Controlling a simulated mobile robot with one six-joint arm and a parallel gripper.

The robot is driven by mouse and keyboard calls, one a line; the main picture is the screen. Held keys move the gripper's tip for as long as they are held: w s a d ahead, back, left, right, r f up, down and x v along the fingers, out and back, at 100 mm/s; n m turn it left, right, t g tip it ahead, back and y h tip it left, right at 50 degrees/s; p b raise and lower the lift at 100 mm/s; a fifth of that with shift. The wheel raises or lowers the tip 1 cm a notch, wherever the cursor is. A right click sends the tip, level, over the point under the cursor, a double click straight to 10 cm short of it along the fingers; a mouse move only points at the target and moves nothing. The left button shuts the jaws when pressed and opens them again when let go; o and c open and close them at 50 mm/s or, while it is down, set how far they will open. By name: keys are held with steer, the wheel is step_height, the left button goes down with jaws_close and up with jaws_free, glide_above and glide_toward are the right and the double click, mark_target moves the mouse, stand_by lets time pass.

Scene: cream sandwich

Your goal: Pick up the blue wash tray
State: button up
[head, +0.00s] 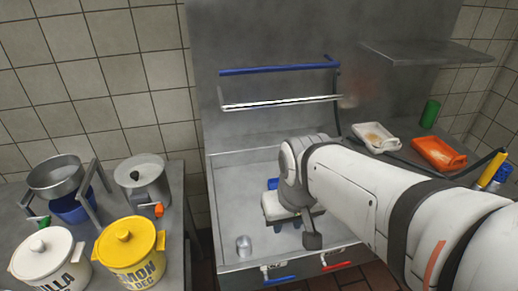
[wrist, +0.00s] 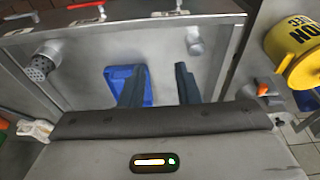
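The blue wash tray (wrist: 118,77) lies in the metal sink (wrist: 75,75). In the head view, only a small blue patch (head: 272,183) shows beside my gripper, probably the tray; the arm hides the rest. My gripper (wrist: 159,84) is open, its two dark fingers apart with nothing held between them. The left finger overlaps the tray in the picture and the right finger is over bare sink floor. I cannot tell whether the finger touches the tray.
The left counter holds a yellow lidded pot (head: 130,250), a white one (head: 48,258) and a blue bowl (head: 72,208). White (head: 376,138) and orange (head: 438,153) trays sit at right. Rails (head: 280,70) cross the back wall.

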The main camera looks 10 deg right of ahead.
steer(key=shift+t, duration=0.9)
steer(key=w+d+f+b, duration=0.1)
steer(key=w+f+b, duration=0.1)
steer(key=w+f, duration=0.3)
steer(key=w+d+f+b, duration=0.2)
steer(key=w+f, duration=0.2)
steer(key=w, duration=0.3)
steer(key=w+d+f+b, duration=0.1)
steer(key=w+f+b, duration=0.1)
steer(key=w+f, duration=0.3)
steer(key=shift+w+d+f, duration=0.2)
steer(key=shift+w, duration=0.35)
steer(key=shift+w+d+f, duration=0.15)
steer(key=shift+w, duration=0.4)
steer(key=shift+x, duration=2.7)
steer(key=shift+w+r, duration=0.1)
steer(key=shift+w, duration=0.05)
steer(key=shift+c, duration=0.2)
jaws_close()
